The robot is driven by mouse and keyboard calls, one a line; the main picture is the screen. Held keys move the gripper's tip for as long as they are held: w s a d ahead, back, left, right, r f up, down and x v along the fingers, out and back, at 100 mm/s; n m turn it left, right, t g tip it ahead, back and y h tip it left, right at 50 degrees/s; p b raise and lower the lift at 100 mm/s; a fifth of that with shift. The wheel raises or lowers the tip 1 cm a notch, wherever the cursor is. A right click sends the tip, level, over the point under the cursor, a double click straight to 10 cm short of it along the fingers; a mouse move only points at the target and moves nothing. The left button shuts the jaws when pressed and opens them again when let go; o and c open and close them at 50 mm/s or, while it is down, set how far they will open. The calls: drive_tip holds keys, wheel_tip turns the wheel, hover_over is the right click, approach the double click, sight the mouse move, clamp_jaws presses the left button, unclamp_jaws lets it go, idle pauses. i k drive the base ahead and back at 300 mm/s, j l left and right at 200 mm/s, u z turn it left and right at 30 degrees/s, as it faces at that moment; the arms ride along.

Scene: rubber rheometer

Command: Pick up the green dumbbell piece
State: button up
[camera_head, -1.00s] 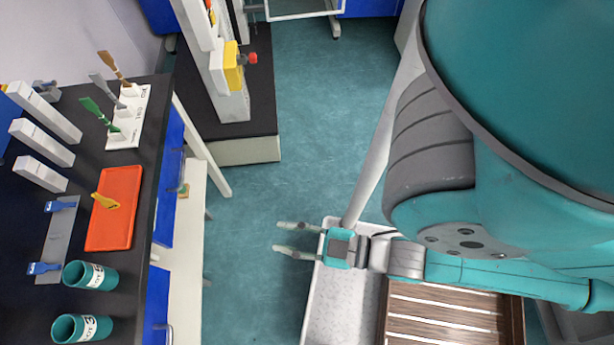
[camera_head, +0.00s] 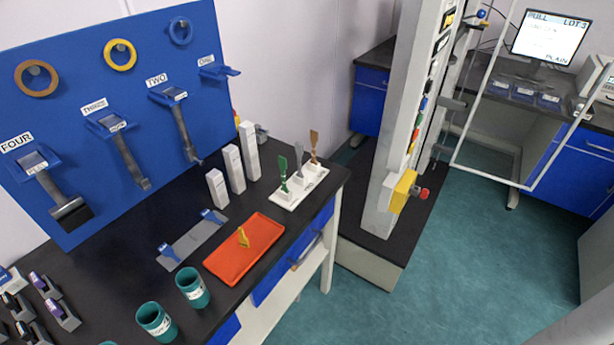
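The green dumbbell piece (camera_head: 283,172) stands upright in a white holder (camera_head: 301,190) near the right end of the black bench. It is the leftmost piece in the holder. A grey dumbbell piece (camera_head: 299,160) and a brown dumbbell piece (camera_head: 314,146) stand beside it in a row. My gripper does not show in the current view, so its state and its place relative to the holder cannot be seen.
An orange tray (camera_head: 262,262) with a yellow piece (camera_head: 243,238) lies in front of the holder. White blocks (camera_head: 234,168) stand behind it. Teal cups (camera_head: 193,287) are at the front. A tall machine (camera_head: 408,130) stands to the right. Floor (camera_head: 350,305) beside the bench is clear.

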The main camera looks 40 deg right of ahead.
sight(284, 189)
drive_tip(key=i+j+z, duration=0.15)
drive_tip(key=z, duration=0.25)
drive_tip(key=i+j+z, duration=0.1)
drive_tip(key=z, duration=0.25)
drive_tip(key=j+z, duration=0.4)
